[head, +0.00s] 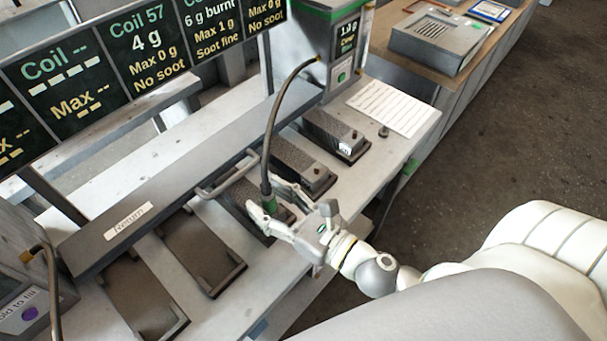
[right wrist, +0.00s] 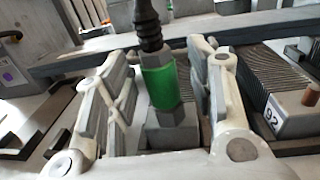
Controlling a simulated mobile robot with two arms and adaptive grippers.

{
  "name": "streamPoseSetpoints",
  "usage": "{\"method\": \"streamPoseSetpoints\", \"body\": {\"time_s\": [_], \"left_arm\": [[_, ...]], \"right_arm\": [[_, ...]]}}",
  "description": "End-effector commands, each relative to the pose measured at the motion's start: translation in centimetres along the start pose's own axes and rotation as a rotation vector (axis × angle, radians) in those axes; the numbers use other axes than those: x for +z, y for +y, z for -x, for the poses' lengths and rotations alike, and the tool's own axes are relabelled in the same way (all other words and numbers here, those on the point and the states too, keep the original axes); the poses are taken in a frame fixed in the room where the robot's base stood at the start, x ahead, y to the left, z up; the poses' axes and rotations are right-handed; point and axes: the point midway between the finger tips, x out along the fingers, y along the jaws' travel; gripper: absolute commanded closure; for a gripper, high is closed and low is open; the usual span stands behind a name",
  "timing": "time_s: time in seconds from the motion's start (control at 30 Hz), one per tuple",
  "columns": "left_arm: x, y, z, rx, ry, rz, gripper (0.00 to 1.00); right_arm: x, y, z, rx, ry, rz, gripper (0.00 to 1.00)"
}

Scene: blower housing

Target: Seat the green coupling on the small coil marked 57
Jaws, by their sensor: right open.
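The green coupling (head: 269,205) is at the end of a dark hose and stands upright over a dark ribbed coil (head: 236,196). In the right wrist view the green coupling (right wrist: 159,80) sits above a grey hex fitting (right wrist: 166,115) on a grey block; I cannot tell whether it is fully seated. My right gripper (head: 280,207) is open, its fingers on either side of the coupling. In the right wrist view, gaps show between the gripper (right wrist: 165,85) and the coupling. This coil's number is hidden. My left gripper is out of view.
A neighbouring coil labelled 92 (right wrist: 285,115) is close on the right. A grey handle (head: 230,172) and long Return ledge (head: 160,195) run behind. Empty dark cradles (head: 200,252) lie to the left. A sign (head: 148,45) reads Coil 57, 4 g. Paper (head: 393,106) lies at the right.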

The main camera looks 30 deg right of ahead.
Motion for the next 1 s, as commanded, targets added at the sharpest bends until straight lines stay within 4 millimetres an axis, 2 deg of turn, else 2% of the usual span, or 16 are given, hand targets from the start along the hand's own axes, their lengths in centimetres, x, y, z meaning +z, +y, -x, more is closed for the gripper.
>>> {"method": "streamPoseSetpoints", "body": {"time_s": [0.8, 1.0], "left_arm": [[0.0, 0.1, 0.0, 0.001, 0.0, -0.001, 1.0], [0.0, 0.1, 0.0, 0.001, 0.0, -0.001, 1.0]], "right_arm": [[-0.1, -0.1, 9.7, -0.003, 0.006, -0.001, 0.51], [0.0, 0.0, 11.0, -0.001, 0.003, 0.001, 0.51]]}}
